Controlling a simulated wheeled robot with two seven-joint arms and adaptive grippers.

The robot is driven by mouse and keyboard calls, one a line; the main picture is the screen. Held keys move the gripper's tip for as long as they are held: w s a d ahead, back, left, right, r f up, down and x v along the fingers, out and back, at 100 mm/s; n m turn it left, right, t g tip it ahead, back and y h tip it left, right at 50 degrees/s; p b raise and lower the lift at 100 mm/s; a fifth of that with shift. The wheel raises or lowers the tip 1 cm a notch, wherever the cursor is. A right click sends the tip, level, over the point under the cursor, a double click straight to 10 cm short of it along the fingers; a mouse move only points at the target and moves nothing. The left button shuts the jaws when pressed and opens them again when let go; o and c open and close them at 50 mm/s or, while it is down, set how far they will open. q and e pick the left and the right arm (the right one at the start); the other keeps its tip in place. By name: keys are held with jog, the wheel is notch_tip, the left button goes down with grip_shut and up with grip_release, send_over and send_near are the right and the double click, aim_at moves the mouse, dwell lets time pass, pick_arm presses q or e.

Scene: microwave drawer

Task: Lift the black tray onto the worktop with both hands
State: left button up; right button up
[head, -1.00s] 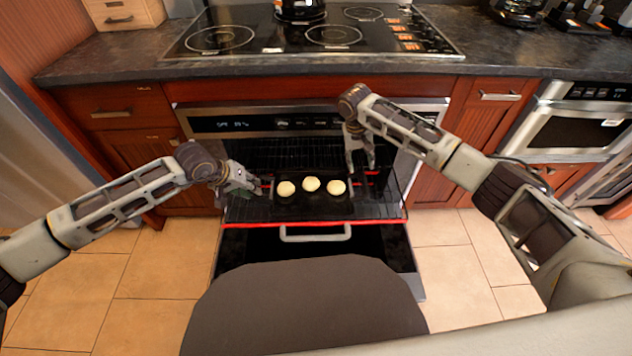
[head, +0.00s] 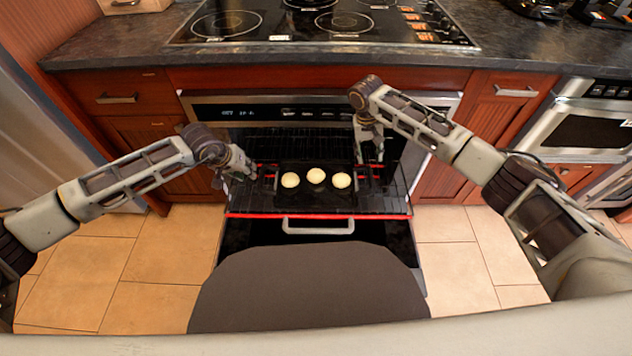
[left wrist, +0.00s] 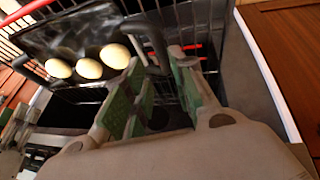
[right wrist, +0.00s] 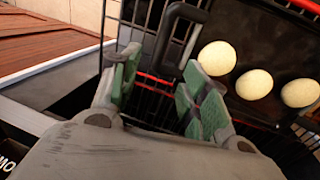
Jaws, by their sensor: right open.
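The black tray (head: 316,200) lies on the rack of the pulled-out oven drawer and carries three pale round buns (head: 315,176). The tray's handles show in the left wrist view (left wrist: 152,42) and the right wrist view (right wrist: 172,30). My left gripper (head: 236,172) is open at the tray's left end; its fingers (left wrist: 160,90) point toward the handle. My right gripper (head: 370,157) is open above the tray's right end; its fingers (right wrist: 158,85) are apart with the handle just beyond and between them. Neither gripper visibly holds anything. Contact with the handles cannot be told.
The worktop (head: 120,48) is above and behind the oven, with a black cooktop (head: 330,22) set in it. The wire rack (head: 392,200) and the drawer front with its bar handle (head: 318,226) surround the tray. Wooden cabinets stand on both sides.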

aim_at(260, 179)
pick_arm(q)
jog(key=shift+x, duration=6.3)
pick_arm(e)
jog(key=shift+s+d+f, duration=0.1)
jog(key=shift+d+f, duration=0.3)
jog(key=shift+f, duration=1.65)
jog(key=shift+w+d+f, duration=0.1)
jog(key=shift+d+f, duration=0.35)
jog(key=shift+f, duration=1.65)
jog(key=shift+s+d+f, duration=0.1)
jog(key=shift+d+f, duration=0.3)
jog(key=shift+f, duration=1.65)
pick_arm(q)
jog(key=shift+c, duration=0.3)
pick_arm(e)
jog(key=shift+c, duration=0.2)
pick_arm(q)
jog(key=c, duration=0.5)
pick_arm(e)
jog(key=c, duration=0.5)
pick_arm(q)
grip_shut()
pick_arm(e)
grip_shut()
